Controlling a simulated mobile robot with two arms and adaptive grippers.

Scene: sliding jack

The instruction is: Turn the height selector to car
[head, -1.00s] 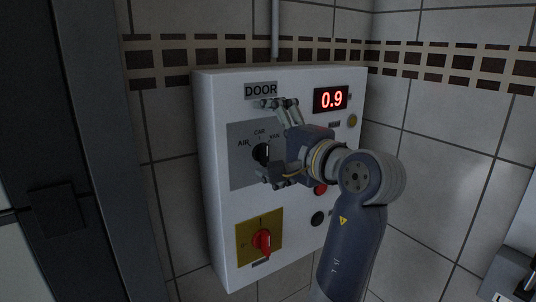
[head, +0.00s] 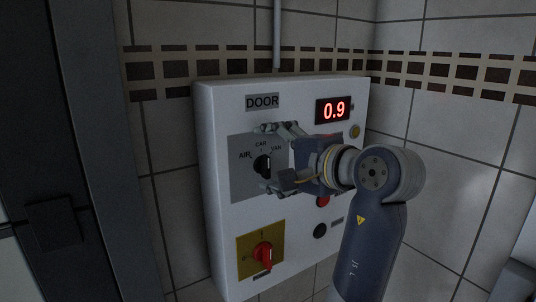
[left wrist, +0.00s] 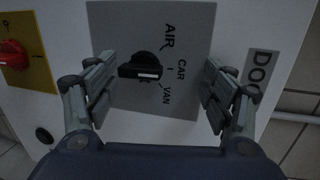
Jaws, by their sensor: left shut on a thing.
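The height selector is a black knob (head: 261,166) with a white mark, on a grey plate (head: 240,182) lettered AIR, CAR and VAN. In the left wrist view the knob (left wrist: 140,66) has its white mark on the side facing the letters, roughly towards CAR; I cannot tell its exact setting. My right gripper is out of view.
The white control box (head: 218,240) also carries a DOOR label (head: 262,101), a red display reading 0.9 (head: 333,109), a red rotary switch (head: 263,256) on a yellow plate, and small buttons, partly behind my arm. A dark door frame (head: 90,150) stands at left.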

